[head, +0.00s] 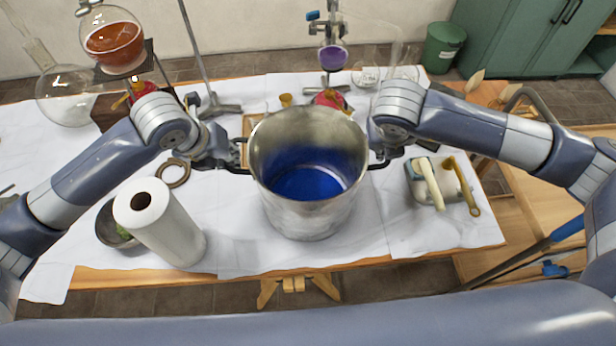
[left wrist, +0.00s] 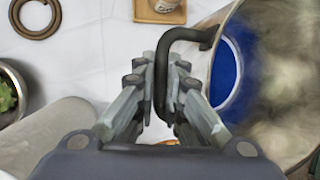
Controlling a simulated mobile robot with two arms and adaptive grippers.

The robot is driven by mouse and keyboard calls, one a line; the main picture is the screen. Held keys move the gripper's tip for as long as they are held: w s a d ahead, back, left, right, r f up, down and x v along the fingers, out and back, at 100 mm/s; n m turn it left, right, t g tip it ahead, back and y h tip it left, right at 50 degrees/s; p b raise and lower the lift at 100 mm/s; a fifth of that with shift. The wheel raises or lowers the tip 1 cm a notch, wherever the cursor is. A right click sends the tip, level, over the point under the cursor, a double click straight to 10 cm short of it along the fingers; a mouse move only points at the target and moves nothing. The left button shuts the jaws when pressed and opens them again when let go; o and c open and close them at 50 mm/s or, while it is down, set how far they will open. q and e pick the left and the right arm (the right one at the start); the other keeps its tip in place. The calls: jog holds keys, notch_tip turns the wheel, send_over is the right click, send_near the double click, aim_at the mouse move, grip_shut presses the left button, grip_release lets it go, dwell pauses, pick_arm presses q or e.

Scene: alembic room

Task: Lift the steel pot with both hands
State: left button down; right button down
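The steel pot (head: 308,215) is at the middle of the head view, upright, with blue liquid (head: 305,183) inside. I cannot tell whether its base touches the table. My left gripper (head: 238,155) is at its left black handle. In the left wrist view, the fingers of that gripper (left wrist: 165,85) are closed on both sides of the handle (left wrist: 190,35). My right gripper (head: 378,150) is at the pot's right handle (head: 379,164), close to the rim. Its fingers are mostly hidden, so their opening is unclear.
A paper roll (head: 160,222) and a bowl (head: 107,226) stand at the front left. A grey container with tools (head: 440,187) is at the right. Glassware on stands, including an orange flask (head: 114,42) and purple flask (head: 332,55), is behind. White cloth (head: 240,258) covers the table.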

pick_arm(q)
jog(key=shift+w+r, duration=0.15)
jog(key=shift+r, duration=0.05)
pick_arm(e)
jog(key=shift+w+r, duration=0.15)
pick_arm(q)
jog(key=shift+r, duration=0.1)
pick_arm(e)
jog(key=shift+r, duration=0.1)
